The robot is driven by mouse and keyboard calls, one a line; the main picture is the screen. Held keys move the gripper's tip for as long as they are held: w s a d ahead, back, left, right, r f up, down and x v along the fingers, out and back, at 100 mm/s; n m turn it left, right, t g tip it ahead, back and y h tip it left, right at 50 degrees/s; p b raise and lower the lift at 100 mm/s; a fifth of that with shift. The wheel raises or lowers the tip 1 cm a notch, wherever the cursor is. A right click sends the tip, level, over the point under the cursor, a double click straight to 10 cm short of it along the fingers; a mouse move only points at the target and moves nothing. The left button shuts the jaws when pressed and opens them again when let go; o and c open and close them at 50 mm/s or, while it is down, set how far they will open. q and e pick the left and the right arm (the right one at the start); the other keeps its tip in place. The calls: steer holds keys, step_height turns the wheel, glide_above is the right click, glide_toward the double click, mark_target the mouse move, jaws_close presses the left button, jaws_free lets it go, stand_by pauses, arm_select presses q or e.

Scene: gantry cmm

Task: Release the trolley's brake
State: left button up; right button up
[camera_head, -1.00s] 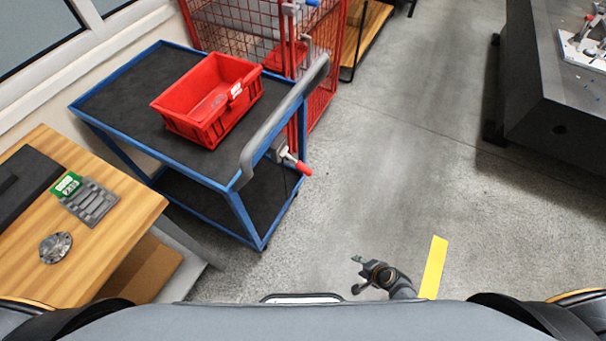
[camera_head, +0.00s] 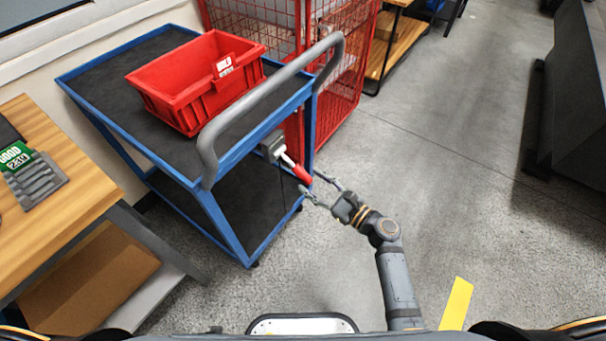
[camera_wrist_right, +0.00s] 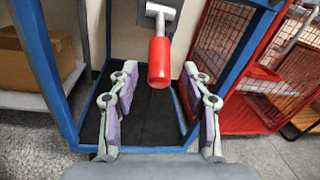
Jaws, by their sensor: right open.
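The blue-framed trolley (camera_head: 222,222) stands left of centre in the head view, with a grey push handle (camera_head: 262,98) along its near right end. The brake lever with a red grip (camera_head: 302,174) sticks out from a grey mount (camera_head: 272,146) below that handle. My right gripper (camera_head: 321,185) is open, its fingertips close to the red grip. In the right wrist view the red grip (camera_wrist_right: 159,63) appears upper middle, between and beyond the two open fingers (camera_wrist_right: 159,88). I cannot tell whether any finger touches it. My left gripper is not in view.
A red bin (camera_head: 190,88) sits on the trolley's top shelf. A red mesh cage (camera_head: 345,75) stands just behind the trolley. A wooden bench (camera_head: 62,185) is at the left. Open floor (camera_head: 455,170) lies to the right.

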mark_target(303, 175)
steer(key=x, duration=0.4)
steer(key=shift+w+a, duration=0.1)
steer(key=shift+a, duration=0.05)
jaws_close()
